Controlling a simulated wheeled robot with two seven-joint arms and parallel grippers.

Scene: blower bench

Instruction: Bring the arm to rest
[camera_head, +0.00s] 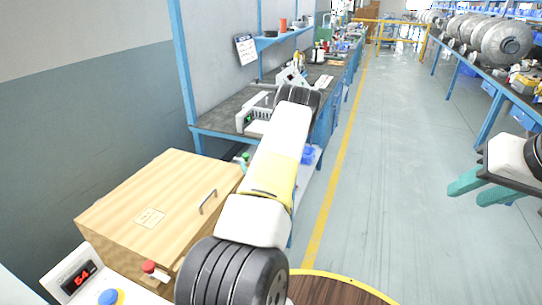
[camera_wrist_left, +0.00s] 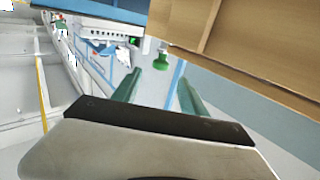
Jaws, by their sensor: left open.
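My left arm (camera_head: 275,165) reaches forward from the bottom of the head view, over the space between the wooden box and the aisle.
A wooden box with a handle (camera_head: 160,200) stands left of my left arm. A display unit (camera_head: 75,278) with buttons is at the lower left. A blue-framed workbench (camera_head: 225,115) lies ahead. A round brown top (camera_head: 330,290) is below. The aisle floor (camera_head: 390,160) is clear.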

